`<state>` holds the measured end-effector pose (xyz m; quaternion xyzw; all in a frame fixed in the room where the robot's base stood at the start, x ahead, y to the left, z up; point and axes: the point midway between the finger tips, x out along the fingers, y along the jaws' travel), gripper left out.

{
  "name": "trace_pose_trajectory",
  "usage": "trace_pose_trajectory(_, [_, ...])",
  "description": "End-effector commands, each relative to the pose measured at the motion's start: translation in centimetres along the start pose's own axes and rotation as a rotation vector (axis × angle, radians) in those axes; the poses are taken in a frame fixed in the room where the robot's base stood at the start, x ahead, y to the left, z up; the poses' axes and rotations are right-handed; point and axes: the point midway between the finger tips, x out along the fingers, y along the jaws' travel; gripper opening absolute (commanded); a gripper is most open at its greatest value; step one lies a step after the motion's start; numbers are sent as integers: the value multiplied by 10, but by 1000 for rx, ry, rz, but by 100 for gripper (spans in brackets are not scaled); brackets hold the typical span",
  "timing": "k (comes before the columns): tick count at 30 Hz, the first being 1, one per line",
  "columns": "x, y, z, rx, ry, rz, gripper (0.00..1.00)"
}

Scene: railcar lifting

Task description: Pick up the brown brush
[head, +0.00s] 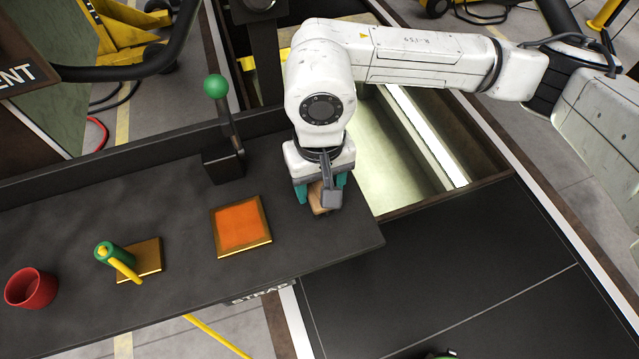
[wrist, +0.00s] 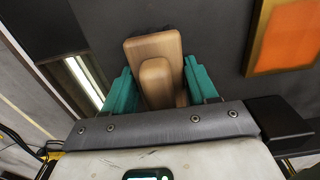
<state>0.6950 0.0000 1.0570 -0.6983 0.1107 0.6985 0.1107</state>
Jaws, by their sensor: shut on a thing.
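The brown brush (wrist: 153,46) is a light wooden block with a raised rounded grip, seen in the wrist view between the two teal fingers. In the head view the brush (head: 317,203) shows only in part under my gripper (head: 321,190), near the right end of the dark bench. My gripper, also in the wrist view (wrist: 161,88), points down with its fingers on either side of the brush, shut on it. The underside of the brush is hidden, so I cannot tell whether it still touches the bench.
On the bench (head: 190,285) stand an orange square pad (head: 241,226) in a gold frame, a green-and-yellow object (head: 112,256) on a gold plate, and a red cup (head: 31,288). A green-knobbed lever (head: 216,87) rises behind. An open pit (head: 400,150) lies to the right.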

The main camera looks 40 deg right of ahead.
Motion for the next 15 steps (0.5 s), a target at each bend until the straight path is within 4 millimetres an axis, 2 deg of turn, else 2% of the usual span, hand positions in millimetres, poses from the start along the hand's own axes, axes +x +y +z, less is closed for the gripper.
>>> trace_pose_trajectory(8, [-6, 0, 0, 0, 1, 0, 23])
trace_pose_trajectory(11, [-15, 0, -1, 0, 2, 1, 23])
trace_pose_trajectory(15, [-37, 0, -1, -1, 4, 2, 23])
